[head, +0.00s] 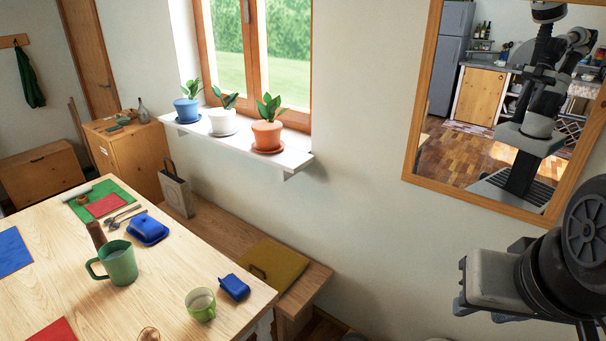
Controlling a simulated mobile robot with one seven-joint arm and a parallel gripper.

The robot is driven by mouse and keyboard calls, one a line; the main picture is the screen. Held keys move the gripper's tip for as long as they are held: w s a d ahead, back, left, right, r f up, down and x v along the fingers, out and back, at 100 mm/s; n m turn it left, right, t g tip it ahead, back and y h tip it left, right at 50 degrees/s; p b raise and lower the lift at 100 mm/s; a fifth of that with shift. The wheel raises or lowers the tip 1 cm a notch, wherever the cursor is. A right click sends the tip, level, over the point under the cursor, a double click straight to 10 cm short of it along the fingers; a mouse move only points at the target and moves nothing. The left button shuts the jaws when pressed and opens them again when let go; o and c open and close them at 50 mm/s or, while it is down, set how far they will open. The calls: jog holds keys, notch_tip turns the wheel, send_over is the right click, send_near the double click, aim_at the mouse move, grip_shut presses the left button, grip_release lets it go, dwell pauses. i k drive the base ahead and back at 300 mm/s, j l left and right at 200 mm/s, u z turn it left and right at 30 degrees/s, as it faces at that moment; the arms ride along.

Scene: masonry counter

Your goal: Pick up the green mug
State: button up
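The word "green mug" fits both. My gripper (466,290) is at the right of the view, far to the right of the table and apart from both mugs. Its fingers are not clear enough to tell open from shut, and I see nothing held in it.
Near the mugs are a blue butter dish (148,228), a small blue object (234,288) and a brown mill (95,235). A bench (225,232) runs along the wall below a sill (240,138) with potted plants. A framed mirror (411,150) hangs above my arm.

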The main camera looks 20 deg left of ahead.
aim_at(199, 303)
jog(key=u, duration=1.7)
jog(key=i+j+z, duration=0.1)
jog(key=i+z, duration=0.25)
jog(key=i+j+z, duration=0.15)
jog(key=z, duration=0.2)
jog(key=i+j+z, duration=0.2)
jog(key=z, duration=0.15)
